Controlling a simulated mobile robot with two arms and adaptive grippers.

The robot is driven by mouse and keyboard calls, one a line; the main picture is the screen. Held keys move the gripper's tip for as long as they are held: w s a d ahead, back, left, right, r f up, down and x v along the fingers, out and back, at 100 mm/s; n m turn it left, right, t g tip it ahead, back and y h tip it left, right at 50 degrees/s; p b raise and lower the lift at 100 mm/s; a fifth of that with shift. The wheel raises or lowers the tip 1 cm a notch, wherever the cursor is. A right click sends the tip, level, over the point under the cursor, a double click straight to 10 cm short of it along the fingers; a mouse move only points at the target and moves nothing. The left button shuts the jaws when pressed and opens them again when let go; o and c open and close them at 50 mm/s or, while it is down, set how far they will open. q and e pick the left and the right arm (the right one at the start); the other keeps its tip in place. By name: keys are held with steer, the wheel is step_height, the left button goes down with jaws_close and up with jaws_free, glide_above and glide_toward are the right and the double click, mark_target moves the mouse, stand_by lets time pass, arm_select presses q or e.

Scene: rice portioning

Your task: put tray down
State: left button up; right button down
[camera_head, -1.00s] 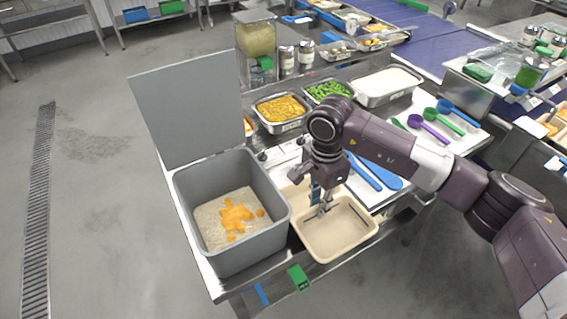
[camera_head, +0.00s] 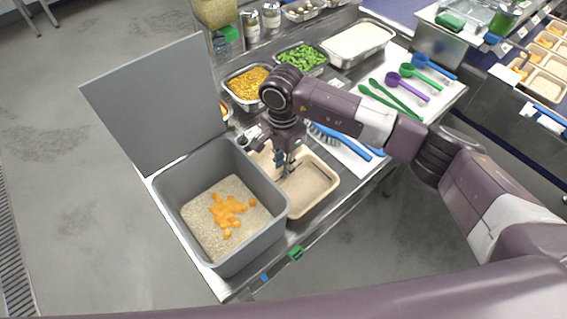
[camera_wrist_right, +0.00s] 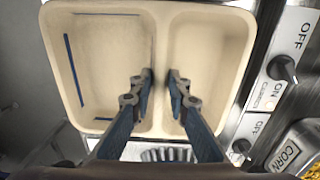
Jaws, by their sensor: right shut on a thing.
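The tray (camera_head: 318,190) is beige with two compartments. In the head view it lies flat just right of the grey bin, at the front part of the steel counter. My right gripper (camera_head: 284,170) points down over its middle. In the right wrist view the tray (camera_wrist_right: 105,18) fills much of the picture, and the right gripper (camera_wrist_right: 158,80) has its two fingers on either side of the divider between the compartments, shut on it. Both compartments look empty. From the head view I cannot tell whether the tray's underside touches the counter. My left gripper is not in view.
The grey bin (camera_head: 172,190), holding grain and orange pieces, stands close left of the tray with its lid up. Behind are pans of corn (camera_head: 250,82) and green vegetables (camera_head: 300,57). Blue and green utensils lie on the right. Knobs (camera_wrist_right: 283,68) sit beside the tray.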

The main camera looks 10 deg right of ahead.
steer(key=shift+s+d, duration=0.15)
steer(key=shift+f+b, duration=0.1)
steer(key=shift+b, duration=0.2)
steer(key=c, duration=1.8)
jaws_free()
steer(key=shift+c, duration=0.2)
steer(key=shift+r+p, duration=0.2)
steer(key=shift+p, duration=0.1)
step_height(320, 180, up, 12)
steer(key=b, duration=0.4)
